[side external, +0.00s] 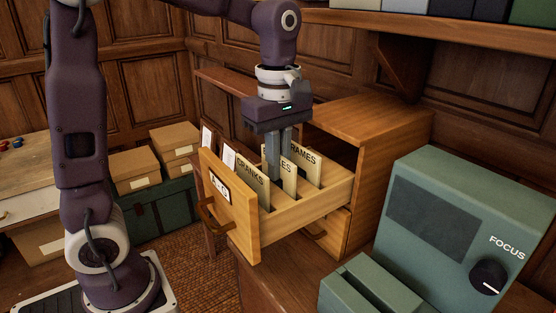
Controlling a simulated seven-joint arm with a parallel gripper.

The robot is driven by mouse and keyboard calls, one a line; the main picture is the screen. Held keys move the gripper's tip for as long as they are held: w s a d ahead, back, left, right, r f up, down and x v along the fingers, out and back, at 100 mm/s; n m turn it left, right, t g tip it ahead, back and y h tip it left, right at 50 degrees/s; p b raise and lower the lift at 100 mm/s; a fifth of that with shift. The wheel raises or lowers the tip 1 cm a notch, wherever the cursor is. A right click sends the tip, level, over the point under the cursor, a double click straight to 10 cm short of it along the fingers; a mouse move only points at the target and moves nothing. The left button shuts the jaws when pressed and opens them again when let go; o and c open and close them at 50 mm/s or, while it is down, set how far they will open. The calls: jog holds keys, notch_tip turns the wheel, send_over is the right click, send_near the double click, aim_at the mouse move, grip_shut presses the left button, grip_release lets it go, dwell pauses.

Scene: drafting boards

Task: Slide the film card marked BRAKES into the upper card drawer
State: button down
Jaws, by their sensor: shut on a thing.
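The upper card drawer (318,197) is pulled out of the wooden cabinet, with a small label on its front. My gripper (274,176) points down into it, its fingers shut on a cream card (288,177). The card stands upright between a card marked CRANKS (248,178) in front and one whose label ends in RAMES (307,172) behind. Its lower part is inside the drawer; whether it touches the bottom is hidden.
A green viewer with a FOCUS knob (488,277) stands at right. A shelf (440,32) overhangs at upper right. Boxes (134,168) and a green trunk (160,208) are behind at left.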

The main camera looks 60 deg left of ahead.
jog(key=c, duration=1.5)
grip_release()
notch_tip(320, 180, up, 7)
jog(key=shift+a, duration=0.1)
